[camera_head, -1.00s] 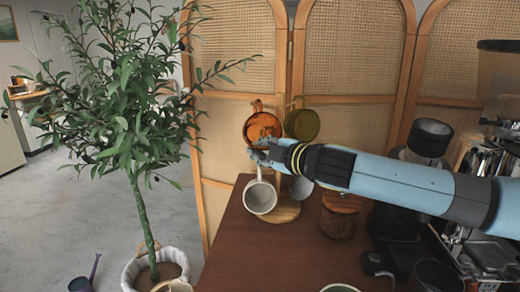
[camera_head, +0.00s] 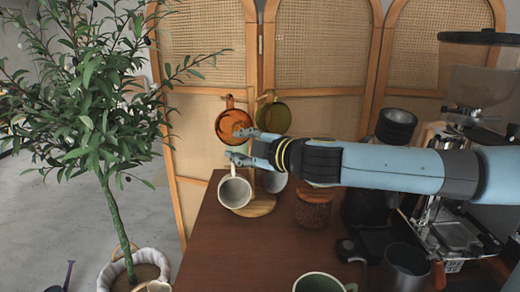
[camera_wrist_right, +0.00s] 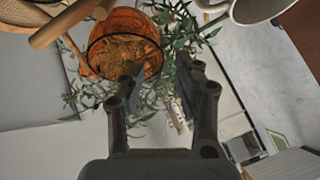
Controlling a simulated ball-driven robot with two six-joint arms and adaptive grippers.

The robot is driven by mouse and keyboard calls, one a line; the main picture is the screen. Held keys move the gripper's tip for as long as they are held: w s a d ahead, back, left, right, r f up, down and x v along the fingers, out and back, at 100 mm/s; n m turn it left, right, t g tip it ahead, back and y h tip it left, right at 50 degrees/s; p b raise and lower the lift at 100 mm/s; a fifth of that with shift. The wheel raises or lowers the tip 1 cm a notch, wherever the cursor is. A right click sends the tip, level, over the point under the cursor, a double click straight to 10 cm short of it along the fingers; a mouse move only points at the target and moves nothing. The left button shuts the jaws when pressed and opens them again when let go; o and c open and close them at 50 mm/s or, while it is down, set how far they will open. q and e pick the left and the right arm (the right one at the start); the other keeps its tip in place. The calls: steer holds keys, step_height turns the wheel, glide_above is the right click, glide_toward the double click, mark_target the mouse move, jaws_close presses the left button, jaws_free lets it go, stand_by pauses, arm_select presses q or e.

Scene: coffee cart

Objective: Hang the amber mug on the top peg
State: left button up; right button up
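The amber mug (camera_head: 232,127) hangs on the upper left of the wooden mug stand, handle up, its opening toward the head camera. It also shows in the right wrist view (camera_wrist_right: 120,45), beside a wooden peg (camera_wrist_right: 62,24). My right gripper (camera_head: 236,146) is open, its fingers apart with nothing between them. One finger overlaps the mug's lower edge in the head view; I cannot tell whether they touch. The open fingers also show in the right wrist view (camera_wrist_right: 158,76), just beside the mug. The handle's contact with the peg is not clear. My left gripper is not in view.
An olive mug (camera_head: 273,118) hangs right of the amber one. A white mug (camera_head: 235,192) hangs below the gripper, and a pale mug (camera_head: 272,181) is partly hidden by my arm. The stand's base (camera_head: 261,207) is on the brown table (camera_head: 225,250). A jar (camera_head: 313,210) stands nearby.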

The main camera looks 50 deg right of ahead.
steer(key=v, duration=0.8)
steer(key=shift+s, duration=0.4)
steer(key=shift+a, duration=0.1)
